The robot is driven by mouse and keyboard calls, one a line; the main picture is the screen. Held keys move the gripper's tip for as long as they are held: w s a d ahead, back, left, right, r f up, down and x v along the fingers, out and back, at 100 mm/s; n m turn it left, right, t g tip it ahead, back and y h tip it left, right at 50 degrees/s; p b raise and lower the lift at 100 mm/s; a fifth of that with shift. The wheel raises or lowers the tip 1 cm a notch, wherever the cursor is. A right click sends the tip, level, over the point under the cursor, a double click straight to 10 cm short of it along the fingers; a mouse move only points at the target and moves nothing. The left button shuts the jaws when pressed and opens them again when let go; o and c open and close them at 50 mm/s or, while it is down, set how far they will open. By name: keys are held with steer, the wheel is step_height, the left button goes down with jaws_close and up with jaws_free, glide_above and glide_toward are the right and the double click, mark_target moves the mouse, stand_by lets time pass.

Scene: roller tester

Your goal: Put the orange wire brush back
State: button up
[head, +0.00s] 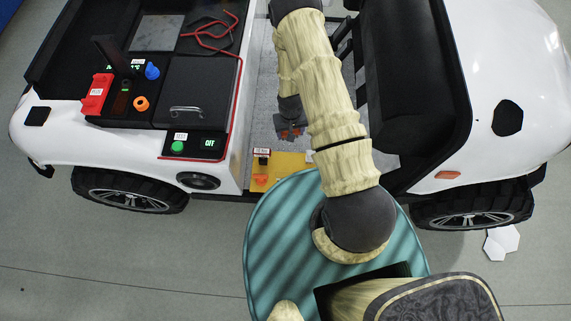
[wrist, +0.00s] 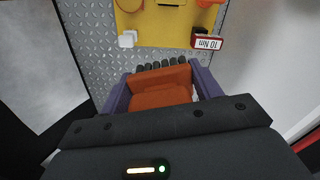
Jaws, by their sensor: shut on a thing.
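The orange wire brush (wrist: 160,96) is between the two purple fingers of my gripper (wrist: 163,86) in the wrist view. A row of dark tufts shows at its far edge. My gripper is shut on it. In the head view my gripper (head: 290,131) is small and partly dark, with a bit of orange at its tip, over the grey floor plate of the vehicle. A yellow panel (wrist: 165,28) lies just beyond the brush in the wrist view. It also shows in the head view (head: 290,165), partly behind my arm. I cannot tell whether the brush touches anything below.
On the yellow panel are a white block (wrist: 128,39), a dark and red piece marked 10 Nm (wrist: 206,41) and orange parts (head: 261,180). A black console (head: 195,90) with knobs stands left, and a black seat (head: 415,80) right. Treaded plate (wrist: 95,50) lies left of the panel.

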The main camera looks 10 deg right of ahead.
steer(key=shift+w+f+b, duration=1.3)
steer(key=shift+f+b, duration=0.6)
steer(key=shift+b, duration=3.45)
steer(key=m+b, duration=0.3)
steer(key=b, duration=2.2)
glide_above(285, 163)
step_height(285, 163, down, 6)
steer(key=shift+w+d+r, duration=0.1)
steer(key=shift+r, duration=0.05)
steer(key=shift+r, duration=0.15)
step_height(285, 163, down, 14)
steer(key=b, duration=0.5)
steer(key=shift+f+b, duration=0.65)
steer(key=shift+f, duration=1.35)
